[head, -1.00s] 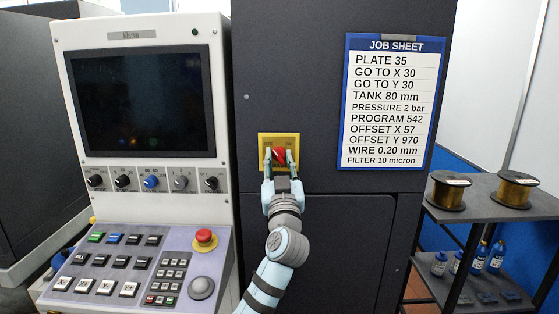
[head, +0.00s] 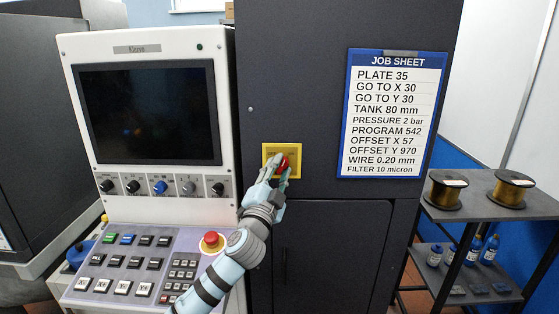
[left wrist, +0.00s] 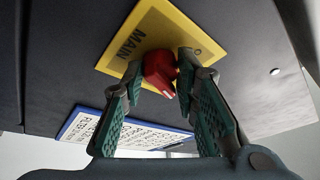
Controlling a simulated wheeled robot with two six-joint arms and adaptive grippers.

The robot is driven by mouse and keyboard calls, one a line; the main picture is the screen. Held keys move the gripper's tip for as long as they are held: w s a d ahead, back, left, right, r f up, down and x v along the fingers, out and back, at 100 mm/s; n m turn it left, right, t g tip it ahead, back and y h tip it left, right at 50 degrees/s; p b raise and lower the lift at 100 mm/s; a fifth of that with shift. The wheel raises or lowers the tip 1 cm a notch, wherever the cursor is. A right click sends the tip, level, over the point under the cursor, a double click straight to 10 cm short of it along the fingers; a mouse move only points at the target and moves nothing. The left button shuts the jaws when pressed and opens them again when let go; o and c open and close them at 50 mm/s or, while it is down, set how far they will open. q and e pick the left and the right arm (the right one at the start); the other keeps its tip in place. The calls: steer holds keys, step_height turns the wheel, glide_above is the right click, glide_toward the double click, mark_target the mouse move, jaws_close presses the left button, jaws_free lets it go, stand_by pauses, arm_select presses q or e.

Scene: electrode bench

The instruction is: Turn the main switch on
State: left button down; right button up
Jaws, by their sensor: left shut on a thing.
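The main switch is a red rotary knob (head: 283,164) on a yellow plate (head: 297,148) fixed to the dark cabinet front. In the left wrist view the plate (left wrist: 190,18) reads MAIN, and the red knob (left wrist: 159,70) sits between the two finger pads. My left gripper (head: 278,172) is shut on the knob and tilted with it; its fingers also show in the left wrist view (left wrist: 160,82). The fingers partly hide the knob and plate in the head view, so its exact pointer position is unclear. My right gripper is not in view.
A white console with a dark screen (head: 150,112) stands left of the switch. Its sloping panel holds buttons and a red emergency stop (head: 211,241), close to my left arm. A job sheet (head: 393,115) hangs right of the switch. A shelf with wire spools (head: 447,191) stands far right.

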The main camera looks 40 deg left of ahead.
arm_select(q)
steer(key=m, duration=0.1)
steer(key=m+h, duration=0.1)
steer(key=m, duration=0.1)
steer(key=shift+r+p, duration=0.3)
steer(key=c, duration=2.4)
jaws_free()
steer(key=shift+m+g+h, duration=0.5)
steer(key=shift+m+h, duration=0.3)
steer(key=shift+m, duration=1.1)
steer(key=c, duration=2.4)
jaws_free()
steer(key=c, duration=2.4)
jaws_free()
steer(key=c, duration=1.2)
jaws_free()
steer(key=shift+c, duration=0.2)
